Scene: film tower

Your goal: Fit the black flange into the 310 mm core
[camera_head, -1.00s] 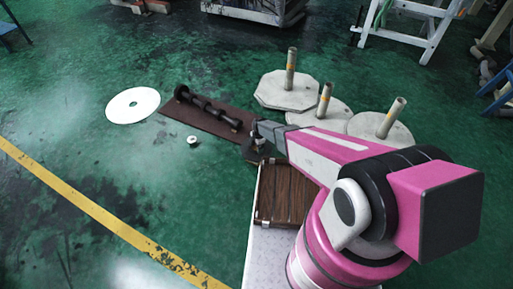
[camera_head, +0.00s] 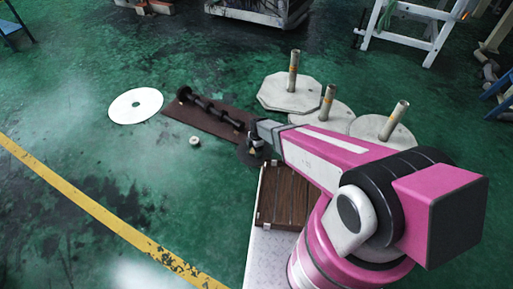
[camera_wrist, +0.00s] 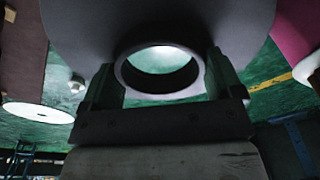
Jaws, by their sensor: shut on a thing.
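My gripper (camera_head: 254,142) is shut on the black flange (camera_head: 252,153), a dark disc held in the air beyond the wooden tray. In the wrist view the flange (camera_wrist: 75,25) fills the top, and its raised round hub (camera_wrist: 160,88) sits between the two fingers of my gripper (camera_wrist: 165,82). The floor shows through the hub's bore. A dark rod-like piece with several thicker rings (camera_head: 208,106) lies on a brown board (camera_head: 190,119), left of my gripper and apart from the flange. I cannot tell whether it is the 310 mm core.
A wooden tray (camera_head: 263,218) is below my arm. A white disc with a centre hole (camera_head: 122,104) and a small white round piece (camera_head: 194,141) lie on the green floor. Pale bases with upright posts (camera_head: 285,100) stand behind my arm. The floor at left is open.

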